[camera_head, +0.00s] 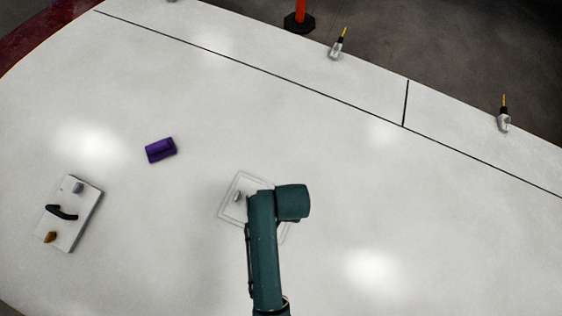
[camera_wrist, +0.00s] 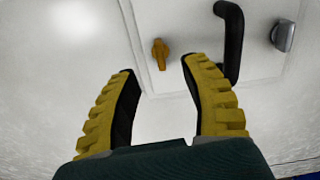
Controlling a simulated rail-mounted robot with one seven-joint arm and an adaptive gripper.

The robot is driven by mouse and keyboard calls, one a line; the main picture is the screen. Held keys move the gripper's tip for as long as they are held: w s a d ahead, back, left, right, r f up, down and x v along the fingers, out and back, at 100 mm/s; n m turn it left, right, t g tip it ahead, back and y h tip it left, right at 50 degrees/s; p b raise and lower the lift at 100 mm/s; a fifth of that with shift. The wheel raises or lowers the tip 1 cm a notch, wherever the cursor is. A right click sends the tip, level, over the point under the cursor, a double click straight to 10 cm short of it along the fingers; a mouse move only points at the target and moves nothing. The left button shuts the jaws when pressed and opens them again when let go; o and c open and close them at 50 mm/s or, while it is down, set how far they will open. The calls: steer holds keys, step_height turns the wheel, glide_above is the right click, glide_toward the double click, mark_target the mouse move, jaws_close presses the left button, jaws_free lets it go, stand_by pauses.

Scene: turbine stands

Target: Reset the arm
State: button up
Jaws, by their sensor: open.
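My gripper (camera_wrist: 158,72) shows in the wrist view with two yellow and black fingers. They are spread apart with nothing held between them. Past the fingertips is a pale panel (camera_wrist: 185,25) with an orange latch (camera_wrist: 160,54), a black handle (camera_wrist: 232,40) and a grey knob (camera_wrist: 284,35). The latch appears in the gap between the fingertips, apart from both. In the head view my teal arm (camera_head: 264,250) reaches over a square-outlined panel (camera_head: 229,207) and hides much of it. A grey knob (camera_head: 237,197) shows on that panel. My gripper is hidden there.
A white plate (camera_head: 85,207) with a black handle, orange latch and grey knob is at the left. A purple block (camera_head: 160,150) lies between it and my arm. Two yellow-tipped items (camera_head: 338,45) (camera_head: 503,118) stand near the far edge. The surface right of my arm is clear.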

stand_by(0.3)
steer(key=w+d+r+t, duration=0.2)
steer(key=w+r+t, duration=0.45)
steer(key=r, duration=0.65)
steer(key=w+d+r+t, duration=0.2)
steer(key=w+r+t, duration=0.2)
steer(key=w+r, duration=0.8)
steer(key=s+d+r+n+t, duration=0.1)
steer(key=s+r+t, duration=0.2)
steer(key=r, duration=0.7)
steer(key=s+r+t+h, duration=0.1)
steer(key=s+r+t, duration=0.3)
steer(key=r, duration=0.7)
steer(key=s+d+r+n+t, duration=0.1)
steer(key=s+r+t, duration=0.2)
steer(key=r, duration=0.7)
steer(key=shift+s+d+r+n+t+h, duration=0.2)
steer(key=shift+d+r+n+t+h, duration=0.15)
steer(key=shift+t, duration=0.3)
